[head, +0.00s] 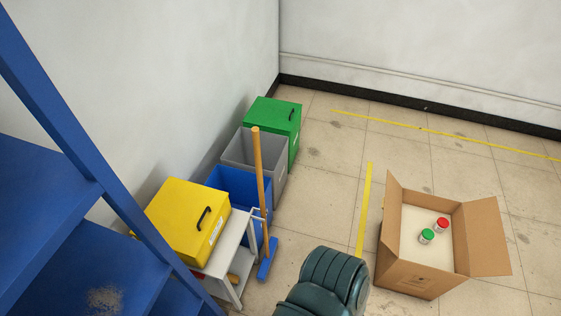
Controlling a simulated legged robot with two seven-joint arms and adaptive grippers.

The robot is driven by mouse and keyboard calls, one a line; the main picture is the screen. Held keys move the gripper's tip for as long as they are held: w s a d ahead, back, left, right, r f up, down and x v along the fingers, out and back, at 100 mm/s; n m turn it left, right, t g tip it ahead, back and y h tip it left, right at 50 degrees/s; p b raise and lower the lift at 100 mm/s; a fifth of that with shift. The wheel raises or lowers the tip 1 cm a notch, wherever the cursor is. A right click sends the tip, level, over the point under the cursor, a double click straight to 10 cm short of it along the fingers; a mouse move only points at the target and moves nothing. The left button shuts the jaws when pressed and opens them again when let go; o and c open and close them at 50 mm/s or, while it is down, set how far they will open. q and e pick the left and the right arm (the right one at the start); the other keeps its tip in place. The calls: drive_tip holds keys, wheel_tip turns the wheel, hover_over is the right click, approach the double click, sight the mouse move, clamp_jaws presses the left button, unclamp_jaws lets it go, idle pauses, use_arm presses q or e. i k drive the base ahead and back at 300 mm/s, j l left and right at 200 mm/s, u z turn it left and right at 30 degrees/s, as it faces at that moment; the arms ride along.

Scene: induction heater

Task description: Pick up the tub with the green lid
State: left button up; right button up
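The tub with the green lid (427,236) is small, with a pale body under its round lid. It stands inside an open cardboard box (417,279) at the right of the head view. A similar tub with a red lid (443,223) stands close behind it and slightly to the right. Both tubs are on the pale surface inside the box, lids up. Neither of my grippers shows in the head view.
The box's right flap (488,237) spreads outward. A dark teal ribbed object (327,281) stands at the bottom middle. A blue shelf (75,262), yellow case (178,220), bins and a broom (260,180) line the left.

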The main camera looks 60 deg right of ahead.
sight(427, 234)
drive_tip(key=z, duration=3.6)
drive_tip(key=i+l, duration=0.65)
drive_tip(key=i, duration=0.15)
